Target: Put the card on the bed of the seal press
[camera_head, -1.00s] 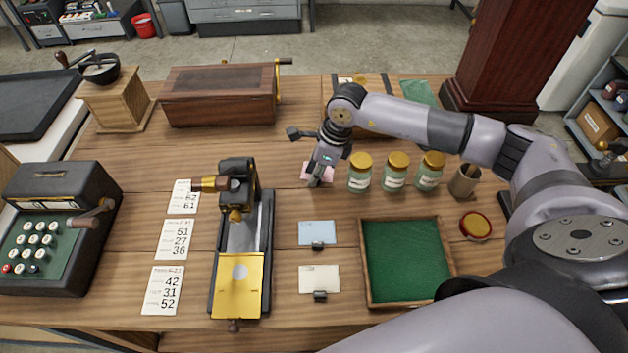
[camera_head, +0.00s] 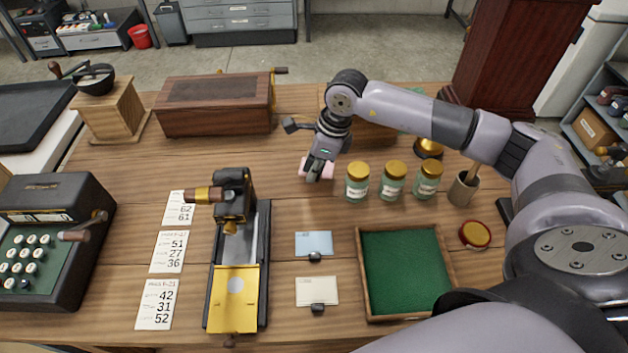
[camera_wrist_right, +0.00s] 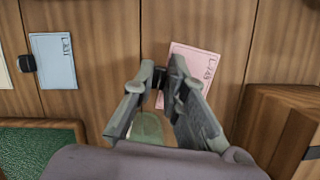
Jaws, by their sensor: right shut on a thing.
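My right gripper (camera_head: 315,174) is shut on the black clip of a pink card (camera_head: 304,166), left of the jars. In the right wrist view the pink card (camera_wrist_right: 195,72) sticks out tilted beyond the fingers (camera_wrist_right: 160,78), which partly hide the clip. The card seems a little above the table, but its height is hard to tell. The seal press (camera_head: 233,196) stands left of the gripper, black with a brass-and-wood handle. Its gold front plate (camera_head: 234,312) bears a pale disc and holds no card. My left gripper is out of view.
A blue card (camera_head: 314,240) and a cream card (camera_head: 317,289) lie right of the press, beside a green-lined tray (camera_head: 404,272). Several jars (camera_head: 392,182) stand close right of the gripper. Number sheets (camera_head: 168,251) and a cash register (camera_head: 45,240) are left.

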